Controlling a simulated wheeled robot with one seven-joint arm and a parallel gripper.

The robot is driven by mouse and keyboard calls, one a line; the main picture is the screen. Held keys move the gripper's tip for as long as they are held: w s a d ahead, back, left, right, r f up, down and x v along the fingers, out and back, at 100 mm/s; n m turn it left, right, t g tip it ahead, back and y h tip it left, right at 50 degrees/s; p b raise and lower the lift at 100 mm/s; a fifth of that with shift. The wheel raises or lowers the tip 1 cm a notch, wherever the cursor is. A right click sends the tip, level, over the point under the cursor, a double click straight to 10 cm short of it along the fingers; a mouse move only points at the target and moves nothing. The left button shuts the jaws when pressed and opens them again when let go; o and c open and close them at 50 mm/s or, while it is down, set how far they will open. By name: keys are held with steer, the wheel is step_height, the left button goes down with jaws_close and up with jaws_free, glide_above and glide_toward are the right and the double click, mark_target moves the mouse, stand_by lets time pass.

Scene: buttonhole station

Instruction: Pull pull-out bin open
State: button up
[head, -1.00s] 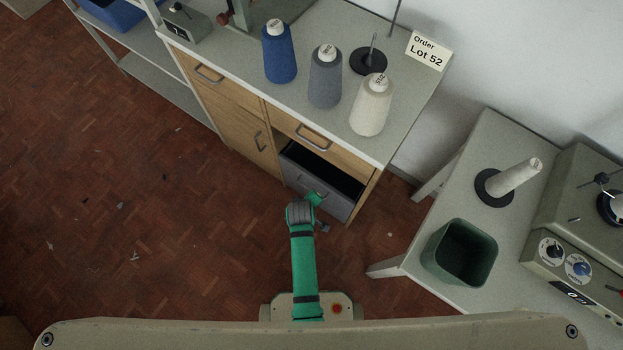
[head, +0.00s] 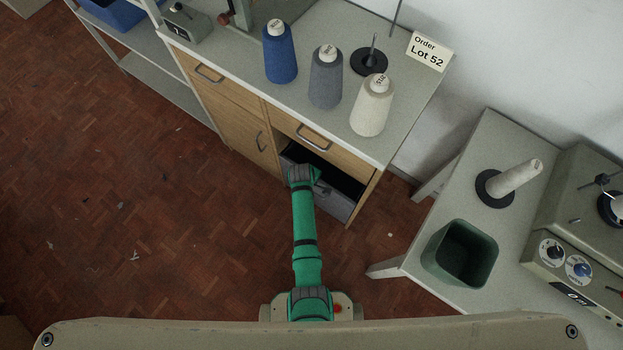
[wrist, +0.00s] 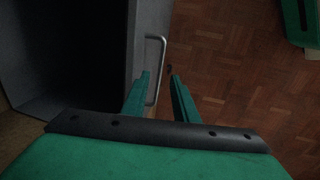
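The grey pull-out bin (head: 337,203) sits in the lower right bay of the wooden cabinet (head: 232,115). Its dark inside shows above its front panel, and my arm hides the left part of that panel. In the wrist view the bin's front wall (wrist: 149,22) is at left, with its metal handle (wrist: 163,62) upright on it. My gripper (wrist: 159,74) is open at the handle. The handle's bar appears between the two fingertips, with the left finger on the bin side. I cannot tell whether either finger touches it.
A wooden drawer with a handle (head: 314,138) is just above the bin. Yarn cones (head: 325,78) stand on the cabinet top. A side table with a green waste bin (head: 459,252) stands at right.

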steer(key=shift+w+d+f, duration=0.1)
steer(key=shift+w+f, duration=0.05)
steer(key=shift+f, duration=0.75)
steer(key=shift+w+d+f, duration=0.1)
steer(key=shift+f, duration=0.75)
jaws_close()
